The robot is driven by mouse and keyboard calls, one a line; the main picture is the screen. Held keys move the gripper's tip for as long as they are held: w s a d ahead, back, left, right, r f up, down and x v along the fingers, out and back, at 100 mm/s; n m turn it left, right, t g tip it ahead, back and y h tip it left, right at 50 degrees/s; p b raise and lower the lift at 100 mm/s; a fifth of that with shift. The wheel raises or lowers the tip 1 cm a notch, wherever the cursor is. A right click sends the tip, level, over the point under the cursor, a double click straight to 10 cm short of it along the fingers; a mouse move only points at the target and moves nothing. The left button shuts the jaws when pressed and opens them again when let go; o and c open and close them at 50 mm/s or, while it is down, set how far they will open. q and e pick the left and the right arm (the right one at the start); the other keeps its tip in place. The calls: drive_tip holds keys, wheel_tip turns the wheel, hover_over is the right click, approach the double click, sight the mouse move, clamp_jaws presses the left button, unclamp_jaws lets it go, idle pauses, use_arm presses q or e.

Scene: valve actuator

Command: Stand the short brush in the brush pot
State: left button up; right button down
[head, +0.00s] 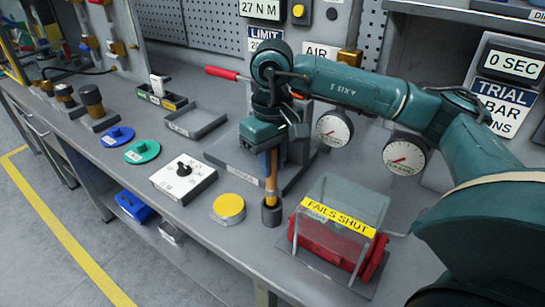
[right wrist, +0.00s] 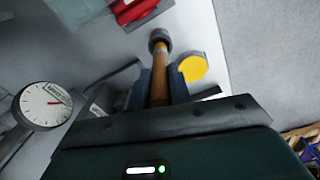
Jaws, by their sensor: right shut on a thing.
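My right gripper (head: 270,150) is shut on the short brush (head: 271,178), which has an orange-brown handle and hangs upright, pointing down between the fingers. The brush also shows in the right wrist view (right wrist: 160,80). The brush pot (head: 271,214) is a small dark grey cup near the bench's front edge, right under the gripper. The brush's lower end is at the pot's mouth; I cannot tell how deep it sits. The pot also shows in the right wrist view (right wrist: 160,37) at the far end of the brush. My left gripper is not in view.
A yellow disc (head: 229,207) lies just left of the pot. A clear cover labelled "FAILS SHUT" (head: 338,217) stands to the right over a red part. A white switch box (head: 183,182) and green disc (head: 142,152) are further left. Two gauges (head: 334,128) stand behind.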

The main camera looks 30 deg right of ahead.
sight(272, 187)
drive_tip(key=shift+f+b, duration=1.15)
drive_tip(key=shift+f, duration=0.3)
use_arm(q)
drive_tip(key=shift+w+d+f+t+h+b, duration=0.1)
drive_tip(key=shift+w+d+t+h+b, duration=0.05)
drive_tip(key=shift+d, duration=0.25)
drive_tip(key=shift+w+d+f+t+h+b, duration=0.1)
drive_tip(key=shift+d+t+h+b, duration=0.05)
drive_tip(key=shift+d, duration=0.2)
use_arm(e)
drive_tip(key=shift+f, duration=0.35)
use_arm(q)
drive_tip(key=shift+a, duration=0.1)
use_arm(e)
drive_tip(key=c, duration=1.2)
unclamp_jaws()
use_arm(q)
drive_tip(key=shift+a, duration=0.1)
use_arm(e)
drive_tip(key=shift+r, duration=0.15)
